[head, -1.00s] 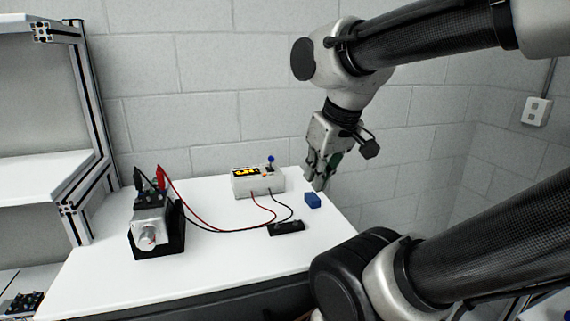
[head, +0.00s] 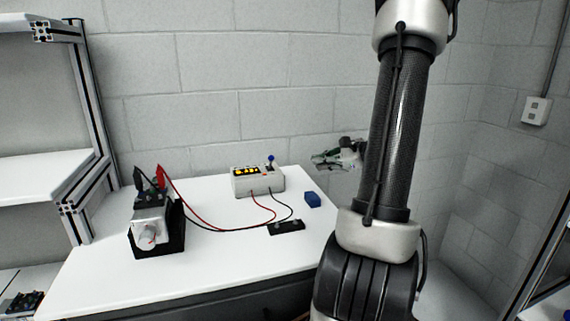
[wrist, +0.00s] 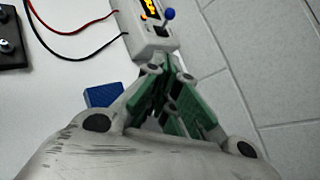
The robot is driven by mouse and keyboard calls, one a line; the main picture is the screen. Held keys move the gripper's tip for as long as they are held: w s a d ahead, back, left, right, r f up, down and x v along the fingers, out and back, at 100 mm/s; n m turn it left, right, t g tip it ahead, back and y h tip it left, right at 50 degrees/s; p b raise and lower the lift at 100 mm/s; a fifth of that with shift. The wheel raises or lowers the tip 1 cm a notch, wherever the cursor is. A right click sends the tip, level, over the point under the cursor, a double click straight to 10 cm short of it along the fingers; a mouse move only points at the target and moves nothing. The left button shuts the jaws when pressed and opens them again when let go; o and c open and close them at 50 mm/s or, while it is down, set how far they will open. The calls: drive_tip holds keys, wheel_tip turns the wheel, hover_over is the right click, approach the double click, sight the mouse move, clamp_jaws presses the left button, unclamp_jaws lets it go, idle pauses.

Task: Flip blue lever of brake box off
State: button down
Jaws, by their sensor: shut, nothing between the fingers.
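The brake box (head: 257,182) is a white box with a yellow lit display, near the back of the white table. Its blue lever (head: 270,158) has a round blue knob and stands up at the box's right end. In the wrist view the lever (wrist: 168,15) shows at the top, beyond my fingertips, with the box (wrist: 140,28) beside it. My gripper (head: 318,162) is to the right of the lever, pointing left towards it and apart from it. In the wrist view my gripper (wrist: 165,75) is shut with nothing between its green-padded fingers.
A blue block (head: 312,200) lies on the table (head: 215,270) right of the box. A black terminal piece (head: 286,227) lies in front, with red and black wires to the box. A motor unit (head: 150,225) stands left. The wall (head: 200,110) is close behind.

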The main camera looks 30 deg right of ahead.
sight(271, 161)
drive_tip(key=shift+d, duration=0.1)
drive_tip(key=x, duration=1)
drive_tip(key=shift+w+a+r, duration=0.3)
drive_tip(key=shift+w+a, duration=0.4)
drive_tip(key=shift+w+a+r, duration=0.3)
drive_tip(key=shift+w+a, duration=0.35)
drive_tip(key=shift+w, duration=0.1)
drive_tip(key=shift+w+d+r+m+g, duration=0.15)
drive_tip(key=shift+w+r+m+g, duration=0.4)
drive_tip(key=shift+g, duration=0.45)
drive_tip(key=w+g, duration=0.1)
drive_tip(key=g, duration=0.1)
drive_tip(key=w+r+m+g, duration=0.1)
drive_tip(key=d+m+g, duration=0.1)
drive_tip(key=g, duration=0.1)
drive_tip(key=shift+w+r+g+y, duration=0.2)
drive_tip(key=shift+w+g+y, duration=0.1)
drive_tip(key=shift+w+y, duration=0.1)
